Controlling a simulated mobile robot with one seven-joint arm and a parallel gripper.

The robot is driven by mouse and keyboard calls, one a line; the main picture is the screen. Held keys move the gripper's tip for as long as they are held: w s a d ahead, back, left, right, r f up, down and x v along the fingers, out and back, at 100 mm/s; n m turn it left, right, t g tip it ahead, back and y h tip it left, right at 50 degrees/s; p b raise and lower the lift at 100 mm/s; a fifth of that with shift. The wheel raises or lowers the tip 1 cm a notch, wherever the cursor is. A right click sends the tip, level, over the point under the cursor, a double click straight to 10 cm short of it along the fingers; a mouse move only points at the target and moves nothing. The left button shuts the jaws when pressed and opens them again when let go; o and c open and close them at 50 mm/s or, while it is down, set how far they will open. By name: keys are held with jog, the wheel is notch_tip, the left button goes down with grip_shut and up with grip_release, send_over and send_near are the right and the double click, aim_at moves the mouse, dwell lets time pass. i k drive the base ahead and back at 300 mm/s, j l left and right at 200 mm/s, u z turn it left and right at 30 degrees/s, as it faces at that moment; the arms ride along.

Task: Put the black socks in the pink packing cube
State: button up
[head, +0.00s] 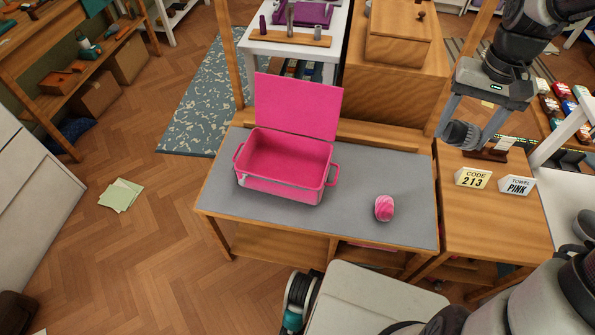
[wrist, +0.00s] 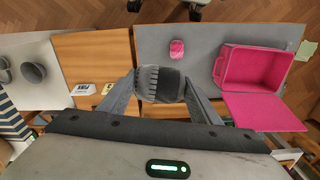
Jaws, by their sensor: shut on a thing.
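The dark grey-black rolled socks (head: 459,135) are held between the fingers of my gripper (head: 468,130). In the wrist view the bundle (wrist: 160,82) shows ribbed knit and sits between both fingers. My gripper is raised at the right, over or near the wooden side table. The pink packing cube (head: 270,181) stands on the grey-topped table, left of my gripper. Its lid is up at the back and its inside looks empty. The cube also shows at the right of the wrist view (wrist: 256,70).
A pink and white rolled bundle (head: 384,208) lies on the grey tabletop (head: 350,231), right of the cube. A wooden box (head: 398,33) is behind.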

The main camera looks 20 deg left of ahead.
aim_at(295, 175)
jog(key=i+j+u, duration=0.1)
jog(key=j+u, duration=0.25)
jog(key=j, duration=1.2)
